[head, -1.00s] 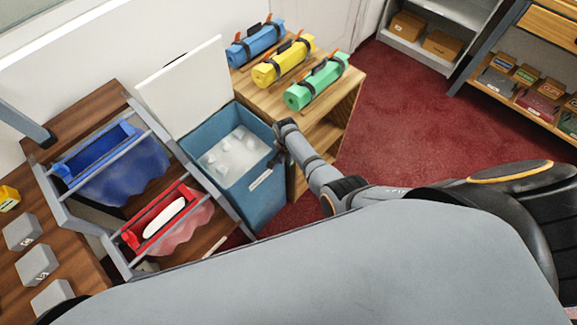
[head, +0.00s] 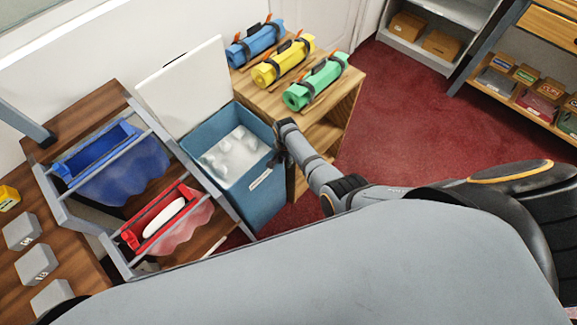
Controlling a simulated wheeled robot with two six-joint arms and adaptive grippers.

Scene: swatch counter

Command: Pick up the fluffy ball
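Several small white fluffy balls (head: 226,146) lie on a pale bed inside the open blue bin (head: 262,206); which one the task means I cannot tell. My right gripper (head: 278,158) is at the bin's right rim, at the end of my arm that comes in from the right. It is dark, small and seen mostly from behind, so its fingers and anything between them are hidden. The balls that show lie to the left of it, apart from it. My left gripper is not in view.
The bin's white lid (head: 184,85) stands open behind it. A wooden shelf (head: 345,98) with blue, yellow and green rolls stands to the right. A rack with a blue holder (head: 100,150) and red holder (head: 150,228) is on the left. Red carpet (head: 420,130) is clear.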

